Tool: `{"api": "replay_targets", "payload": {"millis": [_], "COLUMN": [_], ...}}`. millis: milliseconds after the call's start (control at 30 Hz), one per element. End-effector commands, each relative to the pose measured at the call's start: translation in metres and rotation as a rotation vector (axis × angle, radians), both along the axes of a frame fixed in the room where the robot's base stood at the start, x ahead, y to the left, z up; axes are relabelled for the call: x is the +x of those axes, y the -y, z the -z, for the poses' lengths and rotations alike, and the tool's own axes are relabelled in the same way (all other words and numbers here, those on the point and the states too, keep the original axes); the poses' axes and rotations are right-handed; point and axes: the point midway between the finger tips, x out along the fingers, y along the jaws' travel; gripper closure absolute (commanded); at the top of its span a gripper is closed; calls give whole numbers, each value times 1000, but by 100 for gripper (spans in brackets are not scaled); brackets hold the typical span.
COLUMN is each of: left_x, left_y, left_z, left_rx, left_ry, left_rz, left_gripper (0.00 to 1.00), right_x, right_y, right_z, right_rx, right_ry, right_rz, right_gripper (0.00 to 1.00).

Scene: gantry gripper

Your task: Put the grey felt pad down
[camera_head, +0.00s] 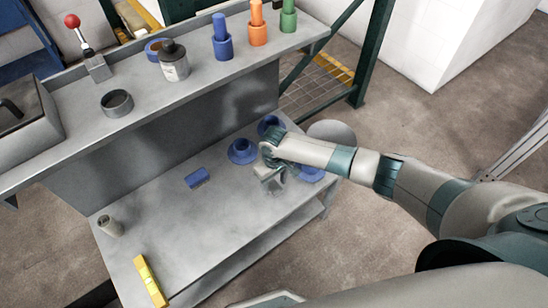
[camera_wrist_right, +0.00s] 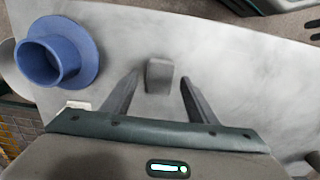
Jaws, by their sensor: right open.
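A small dark grey block, which looks like the grey felt pad (camera_wrist_right: 159,75), shows in the right wrist view on the light grey bench surface. It lies between the tips of my right gripper (camera_wrist_right: 159,84), with a visible gap to each finger. The gripper is open. In the head view my right gripper (camera_head: 271,182) is low over the right part of the lower bench top (camera_head: 190,235). I cannot make out the pad there. My left gripper is not in view.
A blue flanged cup (camera_head: 242,151) stands close left of the gripper; a blue flanged cup also shows in the wrist view (camera_wrist_right: 50,55). A blue block (camera_head: 197,178), a grey cylinder (camera_head: 110,226) and a yellow level (camera_head: 150,281) lie further left. The raised shelf (camera_head: 140,105) stands behind.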

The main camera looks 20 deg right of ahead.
Motion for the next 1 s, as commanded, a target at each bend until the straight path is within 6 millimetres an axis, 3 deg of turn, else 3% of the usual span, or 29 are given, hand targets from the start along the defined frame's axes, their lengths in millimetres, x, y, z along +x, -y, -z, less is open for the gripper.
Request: {"api": "replay_targets", "payload": {"millis": [33,600,800,1000], "left_x": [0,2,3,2], "left_y": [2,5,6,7], "left_z": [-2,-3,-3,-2], "left_rx": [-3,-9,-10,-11], "left_ry": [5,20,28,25], "left_rz": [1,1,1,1], "left_gripper": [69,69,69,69], "right_x": [2,6,6,6], "right_y": [0,1,1,1], "right_z": [-13,-128,-156,-167], "right_rx": [3,2,2,1], "right_ry": [4,5,3,2], "right_rz": [-2,-2,0,-1], "right_gripper": [47,47,47,47]}}
